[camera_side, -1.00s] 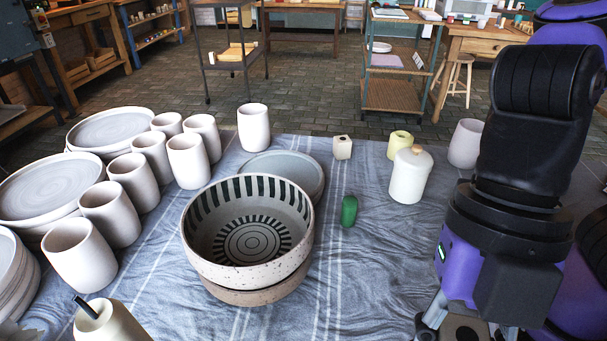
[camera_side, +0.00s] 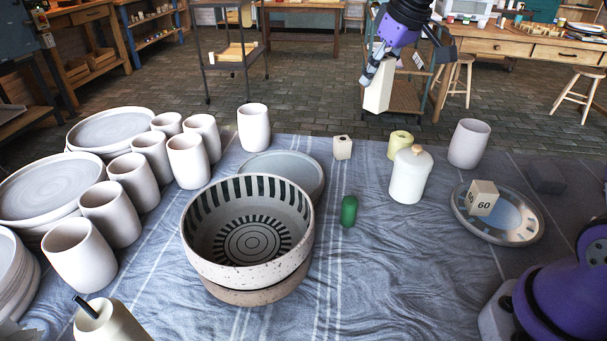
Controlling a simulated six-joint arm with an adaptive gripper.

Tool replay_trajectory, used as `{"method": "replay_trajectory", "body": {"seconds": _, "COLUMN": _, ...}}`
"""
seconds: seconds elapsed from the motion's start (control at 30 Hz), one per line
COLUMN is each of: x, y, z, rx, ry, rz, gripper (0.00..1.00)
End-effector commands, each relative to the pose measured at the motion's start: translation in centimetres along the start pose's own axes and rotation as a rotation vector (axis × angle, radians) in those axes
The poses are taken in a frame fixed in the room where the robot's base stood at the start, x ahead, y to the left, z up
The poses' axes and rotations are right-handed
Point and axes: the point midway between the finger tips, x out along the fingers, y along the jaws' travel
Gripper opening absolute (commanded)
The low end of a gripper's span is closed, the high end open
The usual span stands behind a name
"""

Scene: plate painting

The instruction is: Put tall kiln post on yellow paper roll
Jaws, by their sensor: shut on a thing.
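The tall kiln post (camera_side: 377,94) is a long cream block, held in the air beyond the far edge of the cloth-covered table. My gripper (camera_side: 380,70) is shut on its upper part, and the post hangs slightly tilted. The yellow paper roll (camera_side: 400,143) is a short pale-yellow cylinder with a hole in its top, standing on the table. The lidded white jar in front hides its lower part. My gripper and the post are above and behind the roll in the picture, apart from it.
The white jar (camera_side: 409,178) stands right in front of the roll. A small holed block (camera_side: 342,147) is left of it, a pale cup (camera_side: 468,143) right. A green object (camera_side: 349,211), patterned bowl (camera_side: 201,248) and plate with a "60" block (camera_side: 484,199) are nearer.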

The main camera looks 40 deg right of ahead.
Motion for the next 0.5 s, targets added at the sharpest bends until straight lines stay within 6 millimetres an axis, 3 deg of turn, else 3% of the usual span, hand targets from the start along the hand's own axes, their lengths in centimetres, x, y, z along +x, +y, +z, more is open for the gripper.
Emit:
{"method": "replay_trajectory", "body": {"seconds": 0.17, "x": 0.7, "y": 2.9, "z": 0.2, "rx": 0.06, "ry": -0.003, "rz": 0.025, "gripper": 0.0}}
{"method": "replay_trajectory", "body": {"seconds": 0.5, "x": 5.4, "y": 11.0, "z": 1.9, "rx": 0.057, "ry": -0.003, "rz": 0.023, "gripper": 0.0}}
